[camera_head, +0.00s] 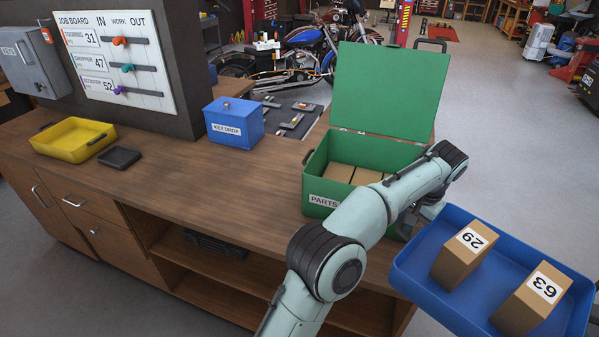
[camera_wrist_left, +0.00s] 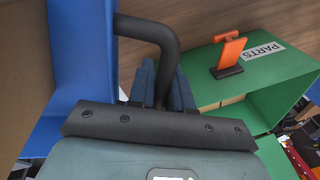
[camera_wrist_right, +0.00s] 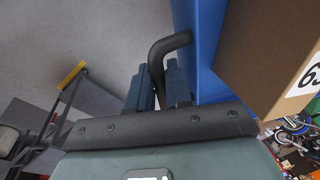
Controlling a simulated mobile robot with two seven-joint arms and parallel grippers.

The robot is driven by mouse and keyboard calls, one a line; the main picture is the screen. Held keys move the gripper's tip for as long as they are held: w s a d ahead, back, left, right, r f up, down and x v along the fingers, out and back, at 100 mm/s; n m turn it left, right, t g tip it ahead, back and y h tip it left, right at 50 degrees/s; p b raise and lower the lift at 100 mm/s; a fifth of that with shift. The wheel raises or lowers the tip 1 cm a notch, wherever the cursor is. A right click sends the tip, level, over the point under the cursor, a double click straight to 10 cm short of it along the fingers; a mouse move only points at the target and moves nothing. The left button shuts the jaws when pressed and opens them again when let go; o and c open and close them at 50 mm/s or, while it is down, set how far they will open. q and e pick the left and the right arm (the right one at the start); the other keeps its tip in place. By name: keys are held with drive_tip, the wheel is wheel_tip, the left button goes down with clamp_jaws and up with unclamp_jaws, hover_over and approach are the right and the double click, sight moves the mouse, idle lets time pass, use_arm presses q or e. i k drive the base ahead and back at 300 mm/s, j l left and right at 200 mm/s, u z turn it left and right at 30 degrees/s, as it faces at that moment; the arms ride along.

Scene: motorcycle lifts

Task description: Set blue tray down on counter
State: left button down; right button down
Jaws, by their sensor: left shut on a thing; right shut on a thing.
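The blue tray (camera_head: 408,272) is held up at the lower right in the head view, by the right end of the wooden counter (camera_head: 215,175). Two brown cartons, marked 29 (camera_head: 455,266) and 63 (camera_head: 527,306), stand in it. My left gripper (camera_wrist_left: 162,85) is shut on the tray's black handle (camera_wrist_left: 150,32) in the left wrist view; in the head view my forearm partly hides this. My right gripper (camera_wrist_right: 160,85) is shut on the other black handle (camera_wrist_right: 172,44) in the right wrist view. The tray's underside is hidden.
An open green PARTS box (camera_head: 318,192) with cartons inside stands on the counter's right part, close to my left arm. A blue KEY DROP box (camera_head: 234,123), a yellow tray (camera_head: 72,140) and a dark pad (camera_head: 120,157) are farther left. The counter's middle front is clear.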

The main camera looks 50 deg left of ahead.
sight(217, 186)
drive_tip(key=k+j+u, duration=0.1)
drive_tip(key=j, duration=0.25)
drive_tip(key=k+j+u, duration=0.1)
drive_tip(key=j, duration=0.3)
drive_tip(key=k+j+u, duration=0.1)
drive_tip(key=j, duration=0.25)
drive_tip(key=k+j+u, duration=0.1)
drive_tip(key=j, duration=0.3)
drive_tip(key=k+j+u, duration=0.1)
drive_tip(key=j, duration=0.25)
drive_tip(key=k+j+u, duration=0.15)
drive_tip(key=j, duration=0.2)
drive_tip(key=k+j+u, duration=0.1)
drive_tip(key=j, duration=0.25)
drive_tip(key=k+j+u, duration=0.1)
drive_tip(key=j, duration=0.3)
drive_tip(key=k, duration=0.1)
